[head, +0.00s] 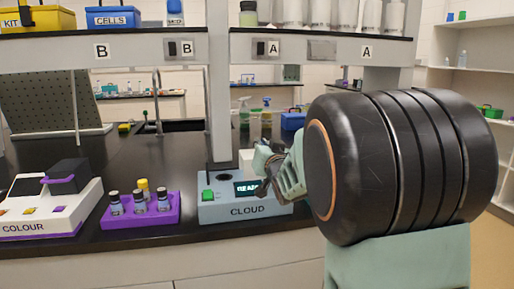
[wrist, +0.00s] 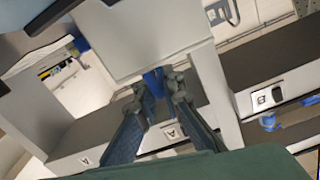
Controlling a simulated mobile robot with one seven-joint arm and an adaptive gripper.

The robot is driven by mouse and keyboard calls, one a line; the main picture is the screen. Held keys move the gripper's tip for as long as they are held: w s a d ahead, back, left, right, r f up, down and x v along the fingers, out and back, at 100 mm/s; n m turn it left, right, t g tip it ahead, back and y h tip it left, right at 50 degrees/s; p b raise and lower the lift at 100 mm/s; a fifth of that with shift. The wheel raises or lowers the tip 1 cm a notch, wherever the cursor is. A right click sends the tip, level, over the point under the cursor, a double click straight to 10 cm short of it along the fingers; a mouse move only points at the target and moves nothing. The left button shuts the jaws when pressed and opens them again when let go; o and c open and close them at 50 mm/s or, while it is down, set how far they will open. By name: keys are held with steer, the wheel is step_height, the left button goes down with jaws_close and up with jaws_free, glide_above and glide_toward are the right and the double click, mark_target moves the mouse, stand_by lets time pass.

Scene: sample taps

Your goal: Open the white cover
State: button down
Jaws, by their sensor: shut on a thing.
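The blue-grey CLOUD meter (head: 244,211) stands on the dark bench in the head view, with a green button and a lit display. A dark round opening (head: 219,167) shows at its back left. The white cover (head: 246,161) is just right of that opening, partly hidden by my gripper (head: 264,170). In the wrist view, the white cover (wrist: 140,38) is a large pale block with a blue tab (wrist: 153,82). My gripper (wrist: 163,84) is shut on this tab. I cannot tell the cover's exact angle from the head view.
A purple rack (head: 140,213) with several small bottles stands left of the meter. The white COLOUR device (head: 45,208) is farther left. A grey post (head: 219,90) rises behind the meter. Spray bottles (head: 255,112) stand at the back. My arm blocks the right side.

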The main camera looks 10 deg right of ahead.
steer(key=shift+d, duration=0.1)
steer(key=c, duration=2.1)
jaws_free()
steer(key=s, duration=0.7)
steer(key=shift+s, duration=0.3)
